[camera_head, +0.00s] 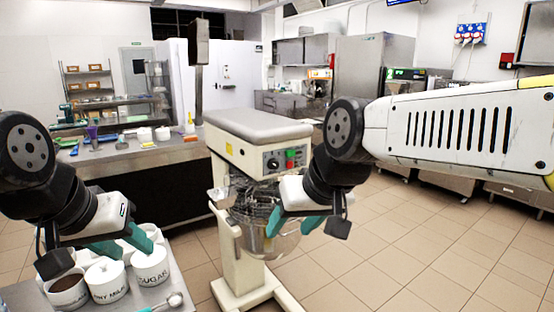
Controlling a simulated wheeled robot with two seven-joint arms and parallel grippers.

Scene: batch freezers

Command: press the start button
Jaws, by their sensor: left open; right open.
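A cream planetary mixer (256,127) with a grey top stands in the middle of the view. Its black control panel (281,163) faces me, with a round knob (272,164), a green button (291,153) and a red button just below it. No lettering is readable on the buttons. My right gripper (287,229) is open and empty, with teal fingers. It appears in front of the mixer's bowl area, below the panel. My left gripper (130,244) is open over the white containers at the lower left, well left of the mixer.
White containers, including a sugar one (151,266), stand on a metal cart (191,298) with a scoop. A dark counter (150,181) with utensils is behind. The mixer's wire guard and bowl (252,212) are under its head. Tiled floor (420,245) is clear at the right.

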